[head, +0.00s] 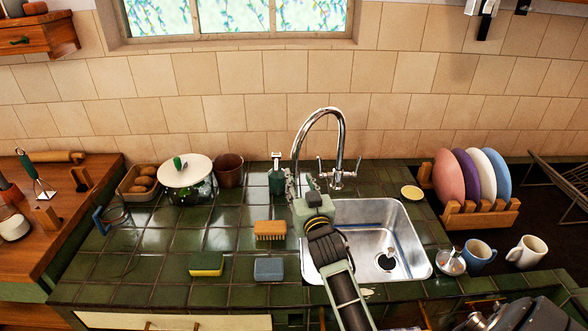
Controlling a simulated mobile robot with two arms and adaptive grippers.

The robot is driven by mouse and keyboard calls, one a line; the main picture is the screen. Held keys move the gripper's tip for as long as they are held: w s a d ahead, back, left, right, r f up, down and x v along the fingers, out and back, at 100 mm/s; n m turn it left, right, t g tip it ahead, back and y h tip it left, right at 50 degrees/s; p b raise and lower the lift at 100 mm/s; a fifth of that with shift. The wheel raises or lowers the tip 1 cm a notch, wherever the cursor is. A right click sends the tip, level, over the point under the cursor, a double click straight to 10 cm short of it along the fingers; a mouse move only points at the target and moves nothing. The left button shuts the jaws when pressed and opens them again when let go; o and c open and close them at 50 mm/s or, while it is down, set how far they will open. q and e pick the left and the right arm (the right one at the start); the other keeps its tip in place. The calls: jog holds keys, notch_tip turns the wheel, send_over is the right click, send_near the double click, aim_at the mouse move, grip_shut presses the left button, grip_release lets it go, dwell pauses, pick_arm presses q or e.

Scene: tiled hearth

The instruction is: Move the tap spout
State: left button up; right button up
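The tap spout (323,110) is a tall chrome arch behind the sink (335,216). It rises from the tap base (343,178), curves over to the left, and its free end comes down near the sink's back left corner. My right gripper (299,186) is at that lower end, with its fingers overlapping the spout in the picture. The gripper body and wrist hide part of the fingers, so I cannot tell whether they touch or close on the spout. My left gripper is not in view.
A green bottle (277,180) stands just left of the gripper. A wooden brush (270,230), a sponge (206,263) and a grey-blue block (269,269) lie on the green tiles. A plate rack (482,217) and mugs (480,254) stand right of the sink. The sink basin looks empty.

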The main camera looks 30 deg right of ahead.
aim_at(295, 171)
jog(key=p+x, duration=0.1)
jog(key=x, duration=0.6)
jog(key=shift+w, duration=0.1)
jog(key=shift+c, duration=0.4)
grip_shut()
jog(key=shift+f, duration=0.1)
